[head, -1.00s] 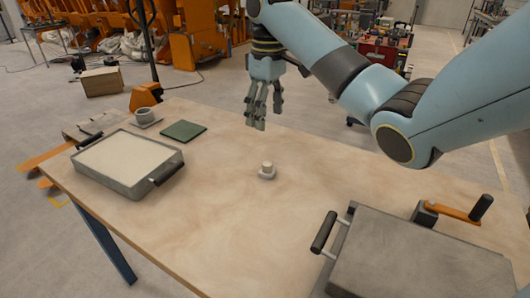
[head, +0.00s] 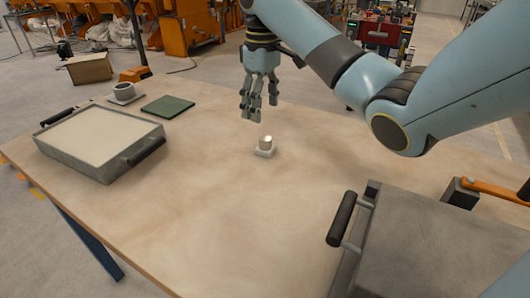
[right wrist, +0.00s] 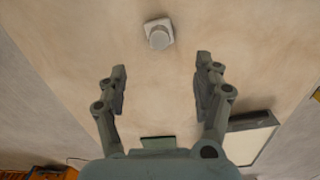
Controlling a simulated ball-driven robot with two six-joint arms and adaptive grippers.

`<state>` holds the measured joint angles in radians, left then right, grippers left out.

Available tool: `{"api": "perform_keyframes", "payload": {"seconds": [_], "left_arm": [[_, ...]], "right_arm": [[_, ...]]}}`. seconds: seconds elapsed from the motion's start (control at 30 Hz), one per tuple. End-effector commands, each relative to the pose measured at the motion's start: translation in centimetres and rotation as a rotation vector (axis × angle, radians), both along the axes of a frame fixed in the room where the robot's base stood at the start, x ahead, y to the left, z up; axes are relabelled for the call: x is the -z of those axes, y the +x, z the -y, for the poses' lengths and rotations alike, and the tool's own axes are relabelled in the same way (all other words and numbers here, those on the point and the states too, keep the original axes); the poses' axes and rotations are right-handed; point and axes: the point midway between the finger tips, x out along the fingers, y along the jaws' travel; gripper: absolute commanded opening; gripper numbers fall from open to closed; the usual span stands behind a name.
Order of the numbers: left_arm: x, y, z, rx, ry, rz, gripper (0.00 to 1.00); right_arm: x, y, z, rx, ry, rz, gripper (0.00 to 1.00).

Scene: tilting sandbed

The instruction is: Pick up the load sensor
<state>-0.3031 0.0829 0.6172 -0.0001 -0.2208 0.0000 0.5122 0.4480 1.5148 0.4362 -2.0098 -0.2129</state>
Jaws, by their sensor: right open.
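The load sensor (head: 265,146) is a small pale cylinder on a squarish base, standing upright on the wooden table. In the right wrist view the load sensor (right wrist: 159,34) lies beyond the fingertips, near the top centre. My right gripper (head: 250,116) hangs fingers-down above the table, just behind and slightly left of the sensor, not touching it. In the right wrist view my right gripper (right wrist: 160,62) has its fingers wide apart with nothing between them. My left gripper is not in view.
A sand-filled tray (head: 100,140) with dark handles stands at left. Behind it are a green pad (head: 167,106) and a grey ring-shaped cup (head: 124,91). A grey metal box (head: 430,245) with handles fills the front right. The wooden table (head: 220,220) is clear around the sensor.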

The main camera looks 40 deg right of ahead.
Motion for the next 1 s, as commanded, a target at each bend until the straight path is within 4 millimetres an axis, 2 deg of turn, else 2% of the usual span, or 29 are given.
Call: {"api": "perform_keyframes", "payload": {"seconds": [0.2,0.47,0.7,0.8,1.0], "left_arm": [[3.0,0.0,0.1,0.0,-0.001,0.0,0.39],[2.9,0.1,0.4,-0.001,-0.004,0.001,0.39],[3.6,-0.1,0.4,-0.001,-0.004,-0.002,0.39],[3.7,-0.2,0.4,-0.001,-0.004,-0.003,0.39],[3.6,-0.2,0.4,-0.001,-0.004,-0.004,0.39]], "right_arm": [[3.3,0.0,0.0,0.0,0.0,-0.002,0.68],[6.1,-0.3,0.1,0.0,0.001,-0.001,0.68],[9.8,-0.7,0.1,0.0,0.001,-0.002,0.68],[10.4,-0.7,0.1,0.0,0.0,-0.001,0.68],[10.4,-0.6,0.2,0.0,-0.001,0.0,0.68]]}}
